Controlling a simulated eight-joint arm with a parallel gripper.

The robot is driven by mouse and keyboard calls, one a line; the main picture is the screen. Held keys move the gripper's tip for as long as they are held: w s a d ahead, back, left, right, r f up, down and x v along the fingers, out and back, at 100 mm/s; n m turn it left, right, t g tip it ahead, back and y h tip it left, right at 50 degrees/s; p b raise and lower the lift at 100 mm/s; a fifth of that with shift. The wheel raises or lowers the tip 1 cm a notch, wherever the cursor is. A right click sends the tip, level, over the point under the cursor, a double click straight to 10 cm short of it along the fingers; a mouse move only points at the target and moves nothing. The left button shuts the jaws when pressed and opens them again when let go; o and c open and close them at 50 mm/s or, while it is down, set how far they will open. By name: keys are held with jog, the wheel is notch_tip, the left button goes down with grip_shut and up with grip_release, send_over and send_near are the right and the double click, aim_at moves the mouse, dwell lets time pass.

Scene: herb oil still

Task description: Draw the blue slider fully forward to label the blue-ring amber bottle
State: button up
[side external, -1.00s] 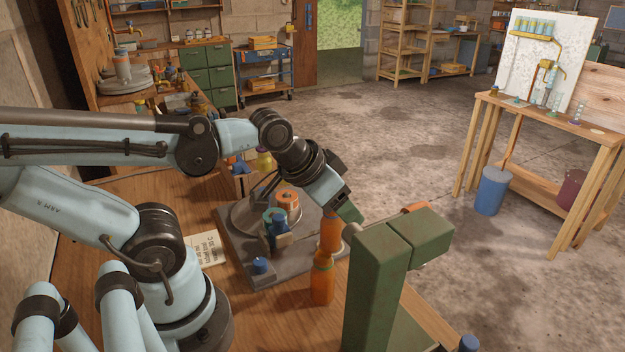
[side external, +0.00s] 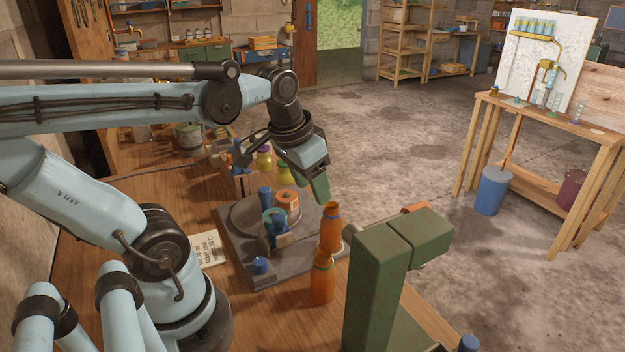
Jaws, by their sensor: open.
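The grey labelling device (side external: 238,262) sits on the wooden bench. Blue parts on it are a small knob (side external: 262,266) at its near edge, a block (side external: 280,228) beside the label rolls, and an upright post (side external: 264,195) behind them. I cannot tell which is the slider. Two amber bottles stand to its right, one farther (side external: 331,232) and one nearer (side external: 321,285). No blue ring can be made out on either. My gripper (side external: 319,190) is open, pointing down above and behind the farther bottle, with nothing visible in it.
A tall green block-like stand (side external: 375,285) rises close to the right of the bottles. An orange-white roll (side external: 287,202) and a teal-topped roll (side external: 273,216) sit on the device. A written card (side external: 207,248) lies to the left.

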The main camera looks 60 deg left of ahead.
aim_at(278, 216)
jog(key=s+a+r+n+g, duration=0.2)
jog(key=s+a+r+g, duration=0.15)
jog(key=a, duration=0.25)
jog(key=shift+h, duration=0.4)
jog(key=shift+s+d+f, duration=0.1)
jog(key=shift+s+f, duration=0.05)
jog(key=shift+f, duration=1.9)
jog(key=shift+s+d+f, duration=0.1)
jog(key=shift+s+f, duration=0.05)
jog(key=shift+f, duration=1.95)
jog(key=shift+s+f, duration=0.15)
jog(key=shift+f, duration=1.9)
grip_shut()
